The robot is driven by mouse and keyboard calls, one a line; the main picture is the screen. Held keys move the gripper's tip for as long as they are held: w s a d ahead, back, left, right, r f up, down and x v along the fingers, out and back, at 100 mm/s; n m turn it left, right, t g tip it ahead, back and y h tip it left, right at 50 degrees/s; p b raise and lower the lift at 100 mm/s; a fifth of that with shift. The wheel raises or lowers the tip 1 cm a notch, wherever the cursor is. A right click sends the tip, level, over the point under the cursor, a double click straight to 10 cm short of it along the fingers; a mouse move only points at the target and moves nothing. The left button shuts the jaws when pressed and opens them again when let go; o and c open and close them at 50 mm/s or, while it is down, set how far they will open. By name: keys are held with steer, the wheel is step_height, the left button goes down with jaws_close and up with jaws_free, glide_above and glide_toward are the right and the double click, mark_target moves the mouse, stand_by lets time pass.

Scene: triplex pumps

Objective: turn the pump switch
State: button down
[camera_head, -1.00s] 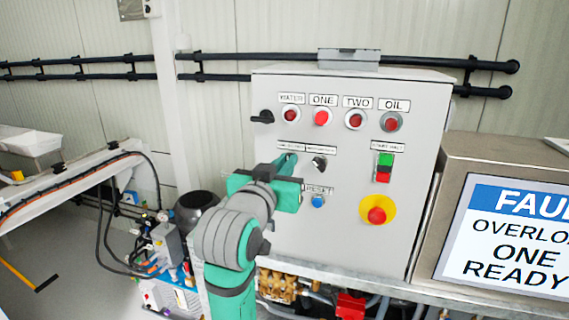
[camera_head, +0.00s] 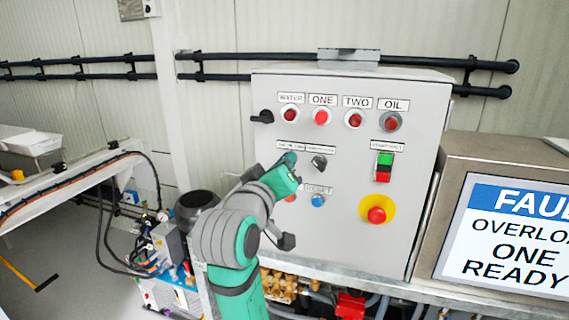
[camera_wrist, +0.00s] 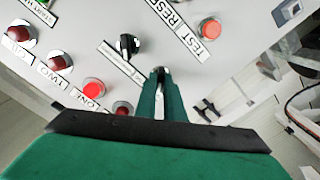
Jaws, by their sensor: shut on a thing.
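A grey control panel (camera_head: 340,230) faces me with two selector switches in its middle row. The right one, a black knob (camera_head: 319,162), is in clear view, and it also shows in the wrist view (camera_wrist: 128,45). My gripper (camera_head: 289,158) is at the left switch, under the left label. In the wrist view its green fingers (camera_wrist: 161,76) are shut on this switch knob, which they mostly hide. A bit of the silver switch ring (camera_wrist: 160,69) shows at the fingertips. The knob's exact angle is hidden. The small labels are too blurred to read surely.
Red indicators line the panel top. Below my gripper are a red test button (camera_head: 290,198) and a blue reset button (camera_head: 318,201). A yellow-ringed emergency stop (camera_head: 376,215) and a green-red start/halt switch (camera_head: 384,167) are at right. A screen (camera_head: 510,235) shows a fault message.

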steer(key=shift+w+a+n, duration=0.15)
steer(key=shift+a+n, duration=0.1)
steer(key=shift+n, duration=0.65)
steer(key=shift+d, duration=0.15)
steer(key=c, duration=1.9)
jaws_free()
steer(key=shift+o, duration=0.2)
steer(key=shift+s, duration=0.25)
steer(key=v, duration=1)
steer(key=shift+s, duration=0.3)
